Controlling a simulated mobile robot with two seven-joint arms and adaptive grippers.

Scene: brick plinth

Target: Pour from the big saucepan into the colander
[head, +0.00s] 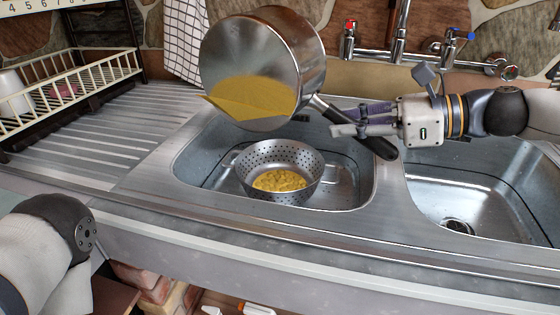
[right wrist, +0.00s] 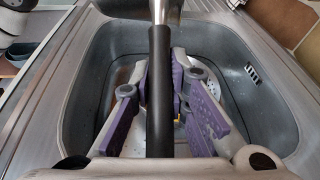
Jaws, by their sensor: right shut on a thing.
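The big saucepan (head: 306,50) is steel with a black handle (head: 370,138). It hangs above the left sink basin, tilted on its side with its mouth toward the front left. Yellow contents (head: 250,98) show inside, reaching the lower rim. My right gripper (head: 345,122) is shut on the handle, which also shows in the right wrist view (right wrist: 160,95). The steel colander (head: 292,158) stands upright in the left basin, below the saucepan and apart from it. Yellow pieces (head: 279,180) lie in its bottom. My left arm shows at the lower left, but its gripper is out of view.
Taps (head: 398,50) stand behind the basins. The right basin (head: 480,195) is empty. A dish rack (head: 70,85) stands at the left by the ridged drainer (head: 110,140). A checked towel (head: 186,40) hangs behind the saucepan.

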